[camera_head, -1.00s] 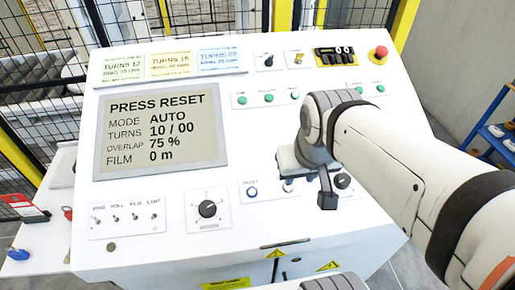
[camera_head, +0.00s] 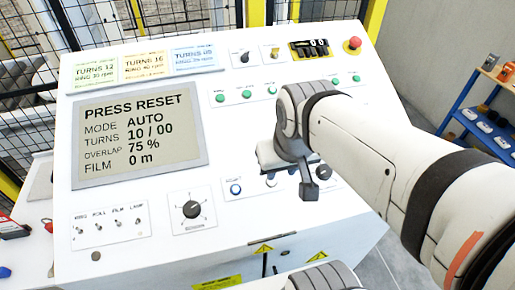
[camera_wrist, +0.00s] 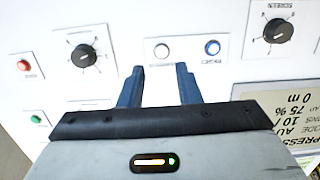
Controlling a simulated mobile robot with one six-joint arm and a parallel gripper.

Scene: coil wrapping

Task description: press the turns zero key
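The control panel (camera_head: 240,220) has a screen (camera_head: 135,130) reading PRESS RESET, AUTO, TURNS 10 / 00, 75 % and 0 m. Low on it sits a blue-ringed button (camera_head: 236,189), with a pale button (camera_head: 271,181) to its right, partly under my gripper. The wrist view shows the pale button (camera_wrist: 161,50) and the blue button (camera_wrist: 212,47); I cannot read their labels, so cannot tell which is turns zero. My gripper (camera_wrist: 160,70) has two blue fingers apart with nothing between them. The pale button lies just past the fingertips, the blue one to their right. I see no contact.
A rotary knob (camera_head: 192,209) and toggle switches (camera_head: 110,223) are left of the buttons. Another knob (camera_wrist: 83,56) and a red button (camera_wrist: 24,64) lie left in the wrist view. A red emergency stop (camera_head: 354,43) tops the panel. A blue shelf (camera_head: 490,110) stands right.

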